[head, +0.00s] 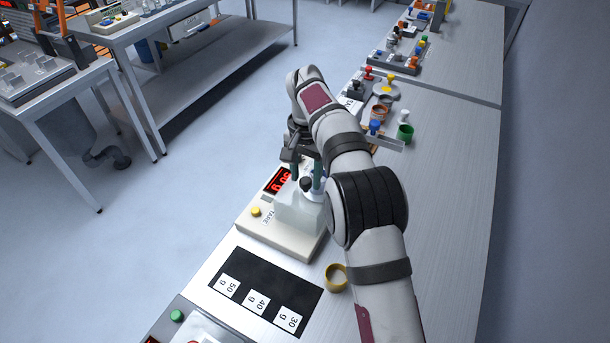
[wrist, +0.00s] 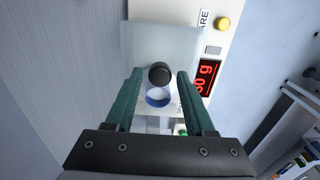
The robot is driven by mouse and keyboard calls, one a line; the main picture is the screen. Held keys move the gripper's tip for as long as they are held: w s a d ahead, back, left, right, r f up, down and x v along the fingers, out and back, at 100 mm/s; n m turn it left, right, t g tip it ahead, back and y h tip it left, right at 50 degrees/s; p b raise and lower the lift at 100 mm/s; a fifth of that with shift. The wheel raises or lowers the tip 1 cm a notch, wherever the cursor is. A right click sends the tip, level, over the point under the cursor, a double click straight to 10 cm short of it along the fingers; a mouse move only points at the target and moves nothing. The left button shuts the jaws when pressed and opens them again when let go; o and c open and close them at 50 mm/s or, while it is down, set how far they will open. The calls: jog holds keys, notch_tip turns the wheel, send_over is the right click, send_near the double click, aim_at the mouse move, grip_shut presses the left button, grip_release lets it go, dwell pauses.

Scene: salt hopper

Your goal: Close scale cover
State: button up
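The scale (head: 285,244) is a cream box on the bench with a yellow button and a red lit display (head: 280,180). Its cover (head: 292,212) is translucent and pale, with a black round knob (head: 306,183); the cover also shows in the wrist view (wrist: 150,42). My gripper (wrist: 160,74) has two teal fingers spread on either side of the knob (wrist: 159,73), with gaps on both sides. A blue-rimmed round dish (wrist: 157,97) with white inside lies beside the knob in the wrist view. I cannot tell how far the cover spans the dish. My arm hides the scale's right side.
A black mat (head: 265,292) with 50 g, 40 g and 30 g labels lies in front of the scale. A tan ring (head: 336,278) stands near it. A green cup (head: 405,132) and several small items stand farther back. The bench's right side (head: 455,200) is clear.

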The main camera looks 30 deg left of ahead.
jog(key=shift+o, duration=0.6)
notch_tip(320, 180, up, 7)
jog(key=shift+r, duration=0.2)
